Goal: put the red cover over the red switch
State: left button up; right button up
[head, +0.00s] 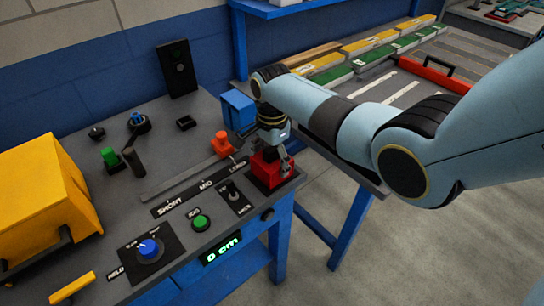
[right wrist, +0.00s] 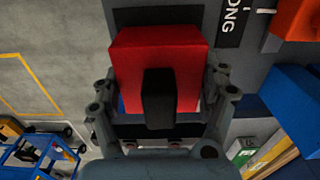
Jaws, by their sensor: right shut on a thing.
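The red cover (head: 266,174) is a boxy red block at the right edge of the grey panel, right of the LONG end of the slider scale. My right gripper (head: 272,152) reaches down onto it from above. In the right wrist view the cover (right wrist: 130,65) sits between the two fingers of my right gripper (right wrist: 158,100), with a black tab at its middle. The gripper is shut on it. I cannot tell whether the cover touches the panel. I see no switch that is clearly red; it may be hidden under the cover. My left gripper is out of view.
An orange-red slider knob (head: 222,143) and a blue box (head: 238,109) stand just behind the cover. A black toggle (head: 232,190) and a green button (head: 201,222) are in front. A yellow case (head: 40,200) fills the left. Open floor lies right.

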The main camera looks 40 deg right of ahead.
jog(key=o, duration=1.2)
notch_tip(320, 180, up, 6)
jog(key=p, duration=0.6)
jog(key=shift+r+p, duration=0.15)
jog(key=shift+p, duration=0.2)
jog(key=shift+w+r, duration=0.1)
jog(key=shift+r, duration=0.05)
jog(key=shift+r+b, duration=0.3)
jog(key=shift+r, duration=0.65)
